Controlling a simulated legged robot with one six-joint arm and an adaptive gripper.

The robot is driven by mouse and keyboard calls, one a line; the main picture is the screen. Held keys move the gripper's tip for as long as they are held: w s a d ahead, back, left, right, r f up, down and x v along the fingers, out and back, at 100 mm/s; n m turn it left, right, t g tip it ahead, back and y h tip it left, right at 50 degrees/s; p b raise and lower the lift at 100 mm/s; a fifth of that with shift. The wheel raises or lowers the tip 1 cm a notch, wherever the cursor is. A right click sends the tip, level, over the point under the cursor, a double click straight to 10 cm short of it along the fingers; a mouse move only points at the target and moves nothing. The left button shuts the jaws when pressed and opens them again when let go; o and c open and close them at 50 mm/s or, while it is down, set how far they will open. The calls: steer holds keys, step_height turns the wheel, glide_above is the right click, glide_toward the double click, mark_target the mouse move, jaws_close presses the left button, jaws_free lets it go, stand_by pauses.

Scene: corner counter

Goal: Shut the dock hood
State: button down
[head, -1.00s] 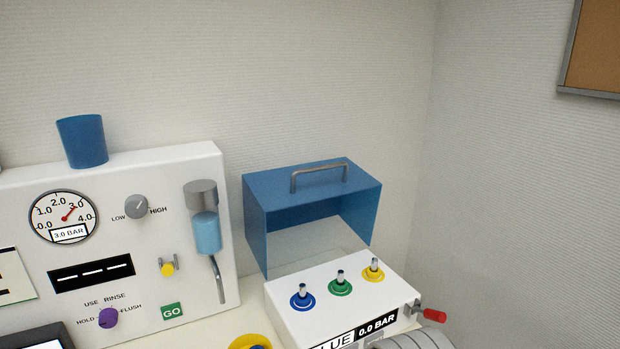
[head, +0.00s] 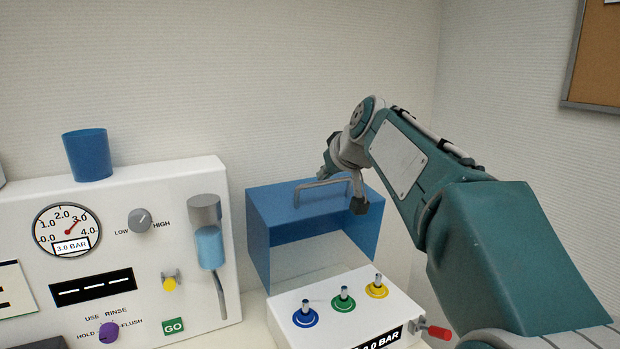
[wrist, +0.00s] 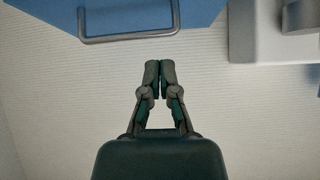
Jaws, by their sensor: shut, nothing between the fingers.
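The dock hood (head: 259,246) is a blue open-fronted box at the back of the white dock (head: 300,300). It stands raised, with the dock's top uncovered in front of it. A grey bar handle (head: 297,197) is on the hood's top. In the wrist view the hood (wrist: 185,14) and its handle (wrist: 128,39) show at the top edge. My gripper (wrist: 160,65) is shut and empty, its tips just below the handle in that picture and apart from it. In the head view my arm's end is over the hood's right rear, its fingertips hard to make out.
Blue, green and yellow ringed posts (head: 343,300) stand on the dock, with a red-ended lever (head: 434,331) at its right. A white gauge panel (head: 140,270) with a blue cup (head: 88,156) on top stands left. Walls are close behind.

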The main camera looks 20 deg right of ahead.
steer(key=w+d+r+t, duration=0.1)
steer(key=w+d+r, duration=0.1)
steer(key=w, duration=0.4)
glide_above(318, 203)
steer(key=w, duration=0.4)
steer(key=f, duration=0.5)
steer(key=shift+w+a+f, duration=0.1)
steer(key=shift+a+f, duration=0.05)
steer(key=shift+a, duration=0.25)
steer(key=shift+s+d, duration=0.15)
steer(key=shift+s, duration=0.6)
steer(key=shift+s+d+f, duration=0.15)
steer(key=shift+s+f, duration=0.15)
steer(key=shift+s, duration=0.3)
steer(key=shift+s+d+f, duration=0.15)
steer(key=shift+s+f, duration=0.1)
steer(key=shift+s, duration=0.35)
